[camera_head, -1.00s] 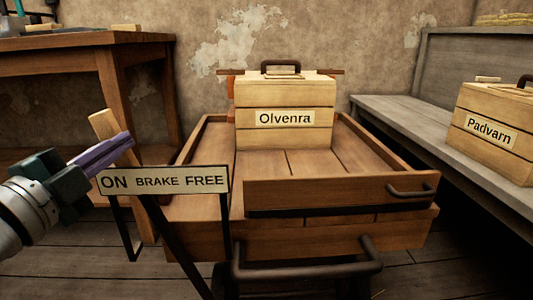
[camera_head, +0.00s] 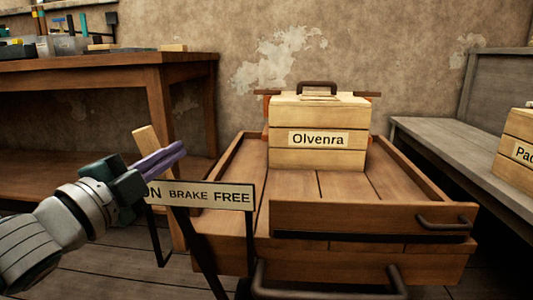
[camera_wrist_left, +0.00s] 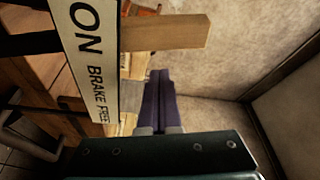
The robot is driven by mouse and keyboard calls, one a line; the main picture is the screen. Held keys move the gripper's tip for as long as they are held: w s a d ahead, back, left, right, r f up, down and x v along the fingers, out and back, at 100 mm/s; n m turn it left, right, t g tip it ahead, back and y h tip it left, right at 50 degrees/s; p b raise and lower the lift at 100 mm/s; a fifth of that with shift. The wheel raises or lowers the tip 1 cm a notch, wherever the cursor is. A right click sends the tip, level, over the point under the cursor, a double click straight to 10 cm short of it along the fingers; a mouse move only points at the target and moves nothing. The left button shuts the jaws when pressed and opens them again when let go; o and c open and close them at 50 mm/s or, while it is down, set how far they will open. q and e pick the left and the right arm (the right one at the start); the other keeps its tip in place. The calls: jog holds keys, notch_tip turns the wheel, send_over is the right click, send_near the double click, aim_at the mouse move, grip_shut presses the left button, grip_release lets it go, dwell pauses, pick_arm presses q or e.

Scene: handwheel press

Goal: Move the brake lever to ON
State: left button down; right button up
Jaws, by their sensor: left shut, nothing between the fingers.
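The brake lever has a pale wooden handle (camera_head: 147,141) on a dark shaft. It leans to the left, and the shaft passes behind the left part of the white label plate (camera_head: 213,194), near ON. The plate reads ON, BRAKE, FREE. My left gripper (camera_head: 182,148) is shut and empty, its purple fingers crossing in front of the handle. In the left wrist view the handle (camera_wrist_left: 165,33) lies just beyond the fingertips (camera_wrist_left: 160,73); I cannot tell whether they touch. My gripper hides the plate's left end in the head view. My right gripper is not in view.
A wooden cart (camera_head: 375,215) stands right of the lever, bearing a crate marked Olvenra (camera_head: 318,158). A workbench (camera_head: 110,67) with tools is at the back left. A grey bench (camera_head: 440,140) with another crate (camera_head: 518,153) is at the right.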

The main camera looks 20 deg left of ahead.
pick_arm(q)
jog(key=s+p, duration=0.2)
jog(key=s, duration=0.8)
jog(key=shift+d+f, duration=0.3)
jog(key=shift+f, duration=0.1)
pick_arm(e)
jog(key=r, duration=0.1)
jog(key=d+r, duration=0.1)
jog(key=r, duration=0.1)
pick_arm(q)
jog(key=shift+w, duration=0.1)
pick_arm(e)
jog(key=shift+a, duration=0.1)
pick_arm(q)
jog(key=shift+p, duration=0.35)
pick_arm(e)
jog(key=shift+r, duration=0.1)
